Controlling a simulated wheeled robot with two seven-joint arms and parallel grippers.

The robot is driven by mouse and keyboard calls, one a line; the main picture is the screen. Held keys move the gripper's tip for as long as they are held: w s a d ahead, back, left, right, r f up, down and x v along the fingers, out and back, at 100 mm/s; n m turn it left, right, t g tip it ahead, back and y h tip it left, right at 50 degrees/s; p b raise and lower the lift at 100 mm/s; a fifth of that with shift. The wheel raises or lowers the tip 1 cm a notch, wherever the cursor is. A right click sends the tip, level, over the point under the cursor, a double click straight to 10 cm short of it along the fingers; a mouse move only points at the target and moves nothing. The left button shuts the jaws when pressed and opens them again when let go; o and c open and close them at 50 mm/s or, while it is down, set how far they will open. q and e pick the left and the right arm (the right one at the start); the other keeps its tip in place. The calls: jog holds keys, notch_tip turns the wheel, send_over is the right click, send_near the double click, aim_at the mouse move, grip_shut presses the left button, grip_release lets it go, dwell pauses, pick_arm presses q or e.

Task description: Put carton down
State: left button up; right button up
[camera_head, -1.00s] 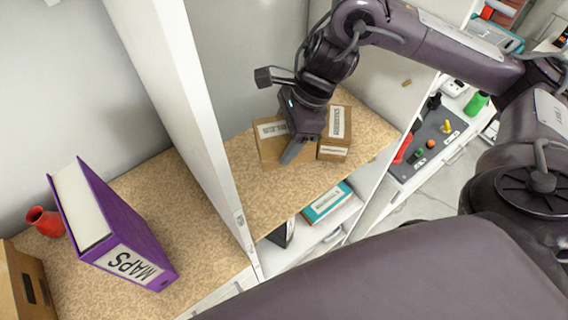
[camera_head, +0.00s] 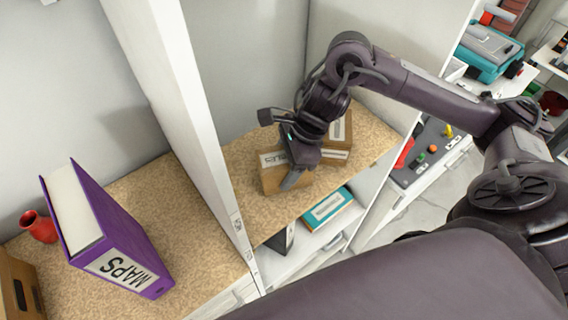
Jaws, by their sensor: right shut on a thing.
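A brown carton (camera_head: 270,180) with a white label is on or just above the speckled shelf board, in the right-hand bay. My right gripper (camera_head: 292,178) reaches down over it and is shut on it, hiding much of its right side. A second brown carton (camera_head: 338,148) with a white label stands on the board just behind and to the right. I cannot tell whether the two cartons touch, or whether the held carton's base rests fully on the board. My left gripper is not in view.
A white upright panel (camera_head: 190,130) divides the bays. In the left bay are a purple MAPS binder (camera_head: 105,235), a red vase (camera_head: 38,226) and a brown box (camera_head: 18,285). A teal box (camera_head: 327,207) lies on the shelf below. Bare board (camera_head: 260,215) shows before the carton.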

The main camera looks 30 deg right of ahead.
jog(key=o, duration=1.2)
jog(key=shift+r, duration=0.1)
jog(key=p+v, duration=0.1)
jog(key=v, duration=0.9)
jog(key=shift+r+p, duration=0.25)
jog(key=shift+p, duration=0.1)
jog(key=shift+s+d+r, duration=0.1)
jog(key=shift+d+r, duration=0.25)
jog(key=shift+r, duration=0.3)
jog(key=shift+f, duration=0.1)
